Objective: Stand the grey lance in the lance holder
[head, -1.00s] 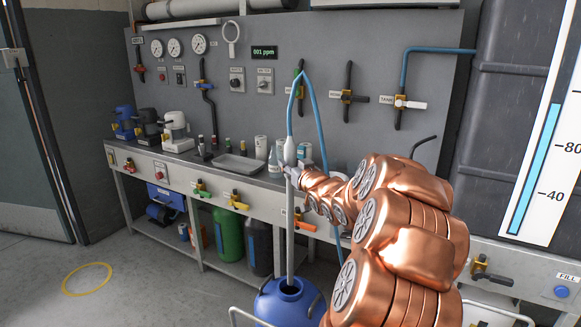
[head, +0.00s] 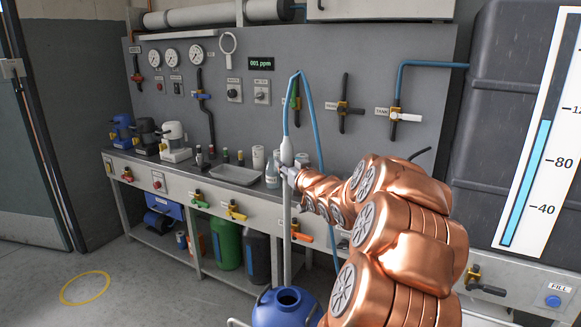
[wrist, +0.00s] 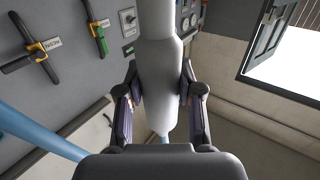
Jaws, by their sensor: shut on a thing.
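The grey lance (head: 287,225) hangs upright in the head view, with a thicker pale grip at its top and a blue hose (head: 311,110) looping from it. In the wrist view, the two fingers (wrist: 160,100) close around the pale grip (wrist: 157,70). The lance's lower end is by the mouth of a blue drum (head: 289,299); I cannot tell whether it is inside or just behind the rim. I cannot make out a lance holder for certain.
A bench (head: 140,160) with bottles, a tray (head: 236,174) and small pumps runs along the panel behind. Valves stick out of the panel. A tall dark tank (head: 500,150) stands right. The floor at left, with a yellow ring (head: 85,288), is clear.

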